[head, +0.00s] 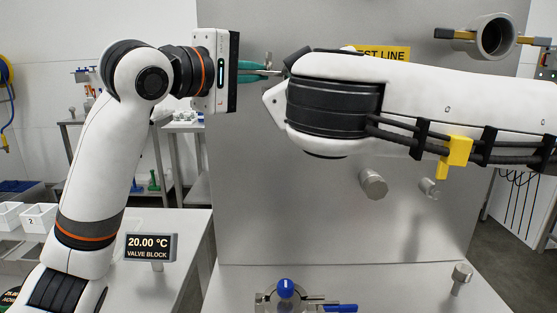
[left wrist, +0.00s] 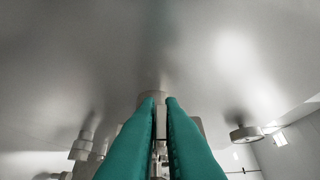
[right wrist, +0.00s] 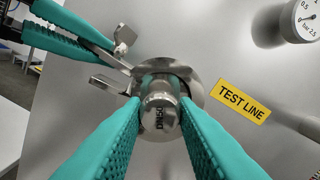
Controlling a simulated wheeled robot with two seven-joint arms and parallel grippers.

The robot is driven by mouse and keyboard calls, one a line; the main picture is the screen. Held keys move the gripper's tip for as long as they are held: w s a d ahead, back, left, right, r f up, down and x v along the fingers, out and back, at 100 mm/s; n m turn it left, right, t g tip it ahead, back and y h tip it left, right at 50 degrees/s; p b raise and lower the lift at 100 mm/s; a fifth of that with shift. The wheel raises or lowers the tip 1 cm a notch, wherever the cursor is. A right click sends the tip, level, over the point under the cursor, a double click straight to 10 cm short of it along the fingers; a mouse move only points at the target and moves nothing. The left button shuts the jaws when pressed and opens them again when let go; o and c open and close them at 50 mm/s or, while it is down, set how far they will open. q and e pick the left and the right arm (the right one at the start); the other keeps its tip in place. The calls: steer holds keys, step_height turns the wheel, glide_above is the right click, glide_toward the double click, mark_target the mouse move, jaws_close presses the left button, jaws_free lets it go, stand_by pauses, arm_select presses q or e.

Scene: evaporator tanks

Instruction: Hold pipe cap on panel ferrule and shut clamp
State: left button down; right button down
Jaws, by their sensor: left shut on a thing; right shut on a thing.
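The metal pipe cap (right wrist: 158,118) is between the green fingers of my right gripper (right wrist: 160,102) in the right wrist view. It faces the round ferrule (right wrist: 198,88) on the steel panel; whether it is fully seated I cannot tell. The clamp (right wrist: 108,86) shows left of the cap, with its wing nut (right wrist: 123,37) above. My left gripper (right wrist: 124,62) is shut on the clamp beside the cap, coming from the upper left. In the head view the left gripper (head: 270,70) reaches behind my right arm, which hides the cap, the clamp and the right gripper.
An open pipe end (head: 495,37) sticks out at upper right. Lower stubs (head: 373,184) protrude below my right arm. A blue-handled valve (head: 286,290) stands in front.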

arm_select(q)
steer(key=shift+s+d+f, duration=0.1)
steer(key=shift+d+f, duration=0.15)
steer(key=shift+f, duration=0.3)
steer(key=c, duration=1.5)
jaws_free()
steer(key=shift+d, duration=0.1)
